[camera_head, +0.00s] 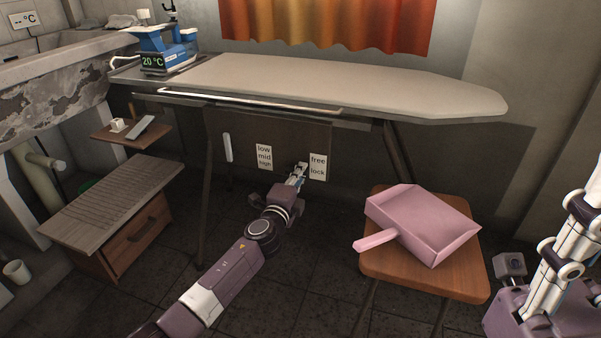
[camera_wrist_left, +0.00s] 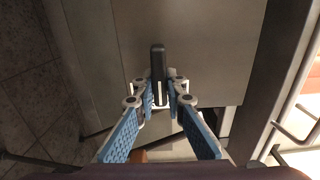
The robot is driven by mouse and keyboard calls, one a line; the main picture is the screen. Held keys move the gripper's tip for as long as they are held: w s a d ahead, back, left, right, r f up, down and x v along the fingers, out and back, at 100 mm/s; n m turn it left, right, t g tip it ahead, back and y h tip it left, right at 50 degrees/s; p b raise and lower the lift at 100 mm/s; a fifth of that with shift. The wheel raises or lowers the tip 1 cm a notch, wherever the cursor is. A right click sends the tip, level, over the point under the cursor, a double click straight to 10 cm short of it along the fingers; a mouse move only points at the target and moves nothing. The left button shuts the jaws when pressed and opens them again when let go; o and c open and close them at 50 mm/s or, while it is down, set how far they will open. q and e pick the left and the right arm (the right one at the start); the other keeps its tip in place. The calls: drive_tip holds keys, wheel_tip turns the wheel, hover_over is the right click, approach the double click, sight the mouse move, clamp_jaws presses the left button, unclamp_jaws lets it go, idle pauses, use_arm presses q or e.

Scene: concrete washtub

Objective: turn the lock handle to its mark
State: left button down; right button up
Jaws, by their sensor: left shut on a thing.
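The lock handle shows in the left wrist view as a dark upright bar (camera_wrist_left: 158,62) between my fingertips. My left gripper (camera_head: 300,170) is shut on it; the fingers also show in the left wrist view (camera_wrist_left: 160,100). In the head view the gripper hides most of the handle. A white label reading "free" above "lock" (camera_head: 318,167) is just right of the gripper, on the dark panel (camera_head: 290,132) under the ironing board. My right arm is at the right edge of the head view; its gripper is not in view.
The ironing board (camera_head: 350,85) spans above my left gripper. A pale lever (camera_head: 228,148) and a "low mid high" label (camera_head: 264,157) are to its left. A pink dustpan-like scoop (camera_head: 420,222) lies on a wooden stool (camera_head: 385,268) to its right. A board leg (camera_head: 205,205) stands left.

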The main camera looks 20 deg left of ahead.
use_arm(q)
drive_tip(key=shift+f, duration=0.15)
drive_tip(key=c, duration=2)
unclamp_jaws()
drive_tip(key=shift+o, duration=0.2)
drive_tip(key=shift+s, duration=0.1)
drive_tip(key=s, duration=1.2)
drive_tip(key=shift+a, duration=0.15)
